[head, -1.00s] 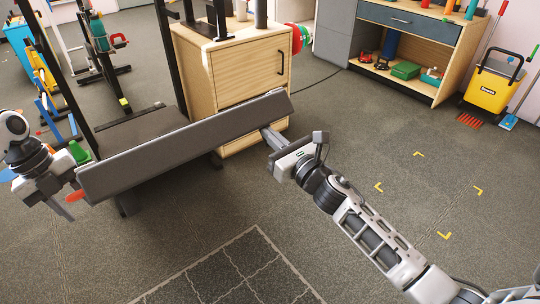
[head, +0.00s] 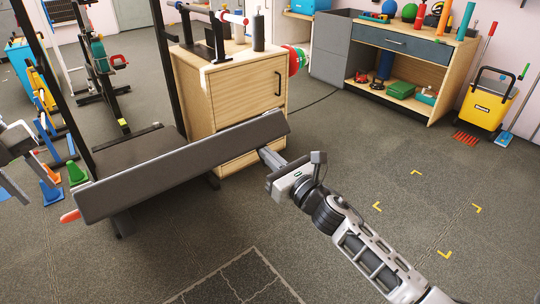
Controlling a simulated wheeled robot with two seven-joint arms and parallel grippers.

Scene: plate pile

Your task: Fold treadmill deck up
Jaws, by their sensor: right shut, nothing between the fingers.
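A long dark grey padded panel (head: 185,165), which looks like the treadmill deck's near end, slants from lower left to upper right. A flat dark surface (head: 130,153) lies behind it between black uprights. An orange-red knob (head: 69,216) sticks out at the panel's lower left end. My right gripper (head: 266,154) is shut and empty, its fingertips close to the panel's right end; I cannot tell whether they touch it. My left gripper (head: 24,182) is at the left edge, fingers apart and empty, clear of the panel; its arm is mostly cut off.
A wooden cabinet (head: 243,94) stands close behind the panel's right end. Blue, orange and green cones (head: 76,173) stand at left, near my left gripper. A workbench (head: 405,45) and a yellow bucket (head: 492,93) are at the back right. The floor at front and right is open.

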